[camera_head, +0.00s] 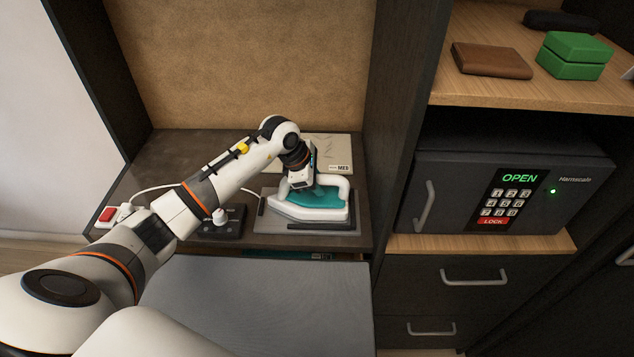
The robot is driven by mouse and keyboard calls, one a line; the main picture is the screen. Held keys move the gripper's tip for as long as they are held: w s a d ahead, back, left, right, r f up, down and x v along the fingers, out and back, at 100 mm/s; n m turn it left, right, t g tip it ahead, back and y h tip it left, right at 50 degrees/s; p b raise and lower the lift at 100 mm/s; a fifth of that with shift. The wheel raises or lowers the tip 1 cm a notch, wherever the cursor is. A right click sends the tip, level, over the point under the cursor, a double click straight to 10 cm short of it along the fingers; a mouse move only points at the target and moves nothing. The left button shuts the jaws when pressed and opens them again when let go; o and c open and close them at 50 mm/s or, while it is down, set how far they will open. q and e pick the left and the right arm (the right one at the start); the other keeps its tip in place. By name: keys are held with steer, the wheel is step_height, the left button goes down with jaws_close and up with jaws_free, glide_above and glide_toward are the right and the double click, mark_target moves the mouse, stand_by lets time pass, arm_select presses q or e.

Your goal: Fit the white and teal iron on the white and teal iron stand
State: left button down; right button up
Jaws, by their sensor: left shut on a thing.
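The white and teal iron (325,199) is at the right of the dark vanity top, its pointed end toward the left. It is over a flat grey plate with dark raised edges (268,225), which looks like the iron stand. I cannot tell whether the iron rests on the plate or hangs just above it. My left gripper (302,187) comes down from above at the left part of the iron's handle and is shut on the iron. Its fingertips are partly hidden. My right gripper is not in view.
A dark control box with a white knob (220,221) is left of the plate. A red switch (107,214) with a white cord is at the left edge. A pale card (333,150) lies behind. A safe (505,195) reading OPEN stands right, beyond a dark upright panel (398,110).

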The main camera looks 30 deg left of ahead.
mark_target(300, 203)
arm_select(q)
steer(key=shift+f+b, duration=0.15)
steer(key=shift+b, duration=0.15)
steer(key=c, duration=1.1)
jaws_free()
steer(key=shift+s+f, duration=0.1)
steer(key=shift+f, duration=0.1)
steer(key=b+v, duration=0.3)
steer(key=v, duration=0.9)
steer(key=shift+r, duration=0.15)
